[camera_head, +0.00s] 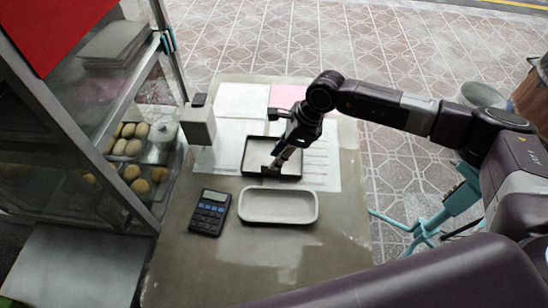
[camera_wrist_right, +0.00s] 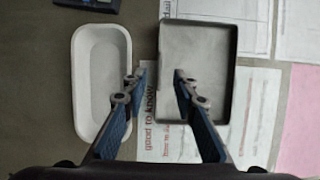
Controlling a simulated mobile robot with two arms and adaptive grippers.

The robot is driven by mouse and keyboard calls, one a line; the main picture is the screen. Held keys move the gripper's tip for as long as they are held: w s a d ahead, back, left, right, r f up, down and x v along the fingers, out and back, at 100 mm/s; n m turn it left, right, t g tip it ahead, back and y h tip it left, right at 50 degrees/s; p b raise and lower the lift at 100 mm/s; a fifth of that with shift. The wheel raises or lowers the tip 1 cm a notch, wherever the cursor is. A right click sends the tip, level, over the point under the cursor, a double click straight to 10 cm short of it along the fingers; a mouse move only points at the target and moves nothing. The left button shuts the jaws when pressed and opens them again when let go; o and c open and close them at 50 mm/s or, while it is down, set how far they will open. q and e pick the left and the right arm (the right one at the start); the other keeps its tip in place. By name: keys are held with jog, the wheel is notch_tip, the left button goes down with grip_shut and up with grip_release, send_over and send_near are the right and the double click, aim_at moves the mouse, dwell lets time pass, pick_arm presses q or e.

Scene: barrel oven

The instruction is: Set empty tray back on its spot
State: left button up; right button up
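A shallow tray with a black rim and a grey floor (camera_head: 248,160) lies empty on sheets of paper on the table. It also shows in the right wrist view (camera_wrist_right: 197,60). A white rounded tray (camera_head: 279,206), also empty, lies on the table nearer me; it is at the left in the right wrist view (camera_wrist_right: 82,75). My right gripper (camera_head: 275,168) is over the black-rimmed tray's near side. In the right wrist view its fingers (camera_wrist_right: 160,82) are apart with nothing between them, one on each side of the tray's near rim line. Their height above the tray cannot be told. My left gripper is not visible.
A calculator (camera_head: 210,212) lies left of the white tray. A grey box-shaped device (camera_head: 198,122) stands at the table's left edge. A glass cabinet with round buns (camera_head: 132,140) is at the left. The table's near part is clear.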

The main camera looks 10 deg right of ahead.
jog(key=p+x, duration=0.1)
jog(key=x, duration=0.3)
jog(key=shift+s+f, duration=0.1)
jog(key=shift+f, duration=0.2)
jog(key=shift+a+f, duration=0.2)
jog(key=shift+f, duration=0.3)
grip_shut()
jog(key=shift+r, duration=0.1)
